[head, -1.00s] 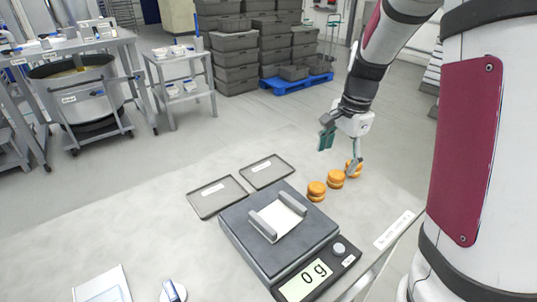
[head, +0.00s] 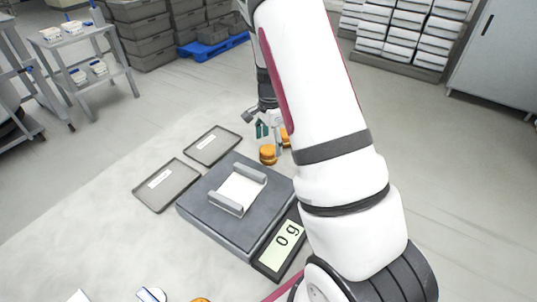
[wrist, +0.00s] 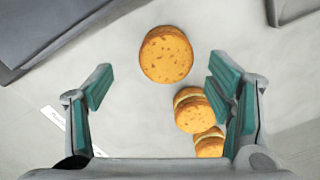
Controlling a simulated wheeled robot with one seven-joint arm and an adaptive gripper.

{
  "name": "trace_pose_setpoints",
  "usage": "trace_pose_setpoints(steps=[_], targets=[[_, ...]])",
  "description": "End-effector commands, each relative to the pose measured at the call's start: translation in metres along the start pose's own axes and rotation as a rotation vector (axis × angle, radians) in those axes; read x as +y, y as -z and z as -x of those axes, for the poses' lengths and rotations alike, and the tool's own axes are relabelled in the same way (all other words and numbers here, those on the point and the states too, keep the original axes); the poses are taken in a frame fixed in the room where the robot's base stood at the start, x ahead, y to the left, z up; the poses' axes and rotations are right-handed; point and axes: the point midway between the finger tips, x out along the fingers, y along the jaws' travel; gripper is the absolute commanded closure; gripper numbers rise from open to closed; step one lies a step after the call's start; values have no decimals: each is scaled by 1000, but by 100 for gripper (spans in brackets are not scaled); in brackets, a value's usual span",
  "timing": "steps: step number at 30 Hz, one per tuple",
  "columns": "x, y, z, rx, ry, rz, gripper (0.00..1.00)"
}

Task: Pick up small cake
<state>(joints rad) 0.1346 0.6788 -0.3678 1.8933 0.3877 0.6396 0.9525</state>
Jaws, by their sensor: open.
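Small round golden cakes with a pale filling stand on the pale table. In the wrist view one cake (wrist: 166,54) lies ahead, between the lines of my fingers. A second cake (wrist: 193,110) is beside the right finger, and a third (wrist: 209,143) is partly hidden by it. My gripper (wrist: 160,85) is open, with nothing held between its green pads. In the head view my gripper (head: 268,131) is above the cakes at the table's far side. One cake (head: 268,154) shows clearly there; another (head: 286,138) is partly hidden behind my arm.
A grey scale (head: 190,208) with a white plate between two bars stands nearer; its display (head: 287,236) reads 0 g. Two grey trays (head: 166,186) (head: 213,146) lie left of it. An orange thing (head: 200,299) is cut off at the bottom edge. Table at left is clear.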

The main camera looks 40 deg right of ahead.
Motion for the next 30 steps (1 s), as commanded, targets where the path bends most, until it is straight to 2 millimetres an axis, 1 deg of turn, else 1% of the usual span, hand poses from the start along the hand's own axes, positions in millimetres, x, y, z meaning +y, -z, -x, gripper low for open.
trace_pose_setpoints(steps=[5,12,15,23,28,30], targets=[[-2,0,-12,0,-2,1,26],[-6,0,-44,-1,-3,1,26],[-7,0,-52,0,-1,2,26],[-8,0,-54,0,0,2,26],[-8,0,-54,0,0,2,61],[-8,0,-54,0,0,2,62]])
